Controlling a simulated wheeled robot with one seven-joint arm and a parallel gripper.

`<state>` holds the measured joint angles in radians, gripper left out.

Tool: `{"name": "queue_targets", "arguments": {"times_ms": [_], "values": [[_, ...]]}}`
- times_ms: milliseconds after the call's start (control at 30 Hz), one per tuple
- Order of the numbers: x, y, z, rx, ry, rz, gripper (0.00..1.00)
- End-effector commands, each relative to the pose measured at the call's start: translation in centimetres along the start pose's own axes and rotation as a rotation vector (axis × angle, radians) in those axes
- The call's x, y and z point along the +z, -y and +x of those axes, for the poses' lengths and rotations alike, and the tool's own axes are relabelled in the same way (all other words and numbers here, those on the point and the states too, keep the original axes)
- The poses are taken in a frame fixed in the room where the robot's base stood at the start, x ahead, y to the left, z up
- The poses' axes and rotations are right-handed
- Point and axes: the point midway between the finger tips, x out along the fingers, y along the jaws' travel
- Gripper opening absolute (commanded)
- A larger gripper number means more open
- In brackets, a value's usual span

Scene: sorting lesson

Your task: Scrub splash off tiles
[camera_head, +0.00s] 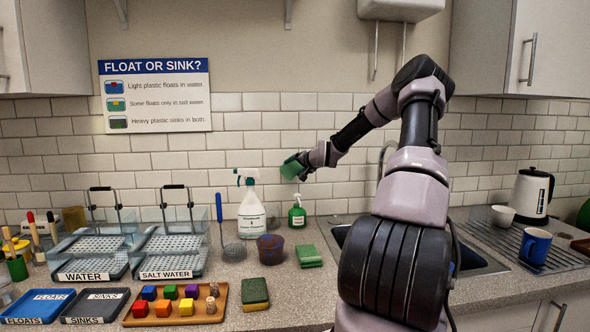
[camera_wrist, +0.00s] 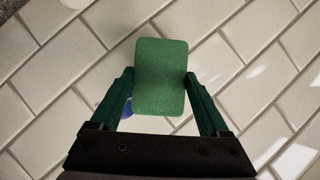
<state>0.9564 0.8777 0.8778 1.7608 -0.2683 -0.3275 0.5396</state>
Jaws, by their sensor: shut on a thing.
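My gripper (camera_head: 303,164) is raised in front of the white tiled wall (camera_head: 335,125), right of and above the spray bottle. It is shut on a green scouring pad (camera_head: 291,168). In the wrist view the pad (camera_wrist: 160,75) sits between the two green fingers (camera_wrist: 160,95), its flat face towards the camera and tiles behind it. I cannot tell whether the pad touches the wall. A small blue patch (camera_wrist: 127,109) shows on the tiles at the pad's lower left edge; the pad hides whatever else lies behind it.
A white spray bottle (camera_head: 250,215) and a green soap bottle (camera_head: 297,214) stand below my gripper. A brown tub (camera_head: 270,249), stacked green pads (camera_head: 308,256) and a sponge (camera_head: 255,293) lie in front. The sink (camera_head: 480,262) is behind my arm; a kettle (camera_head: 531,193) stands right.

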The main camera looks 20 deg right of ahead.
Motion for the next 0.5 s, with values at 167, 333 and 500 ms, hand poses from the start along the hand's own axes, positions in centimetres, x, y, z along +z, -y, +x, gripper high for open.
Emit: {"name": "queue_targets", "arguments": {"times_ms": [167,333,500], "values": [[-0.18,-0.01,0.31,0.000,0.000,0.000,0.35],[-0.40,0.01,0.59,0.000,0.000,-0.001,0.35],[-0.54,0.02,0.82,0.000,0.000,-0.001,0.35]]}}
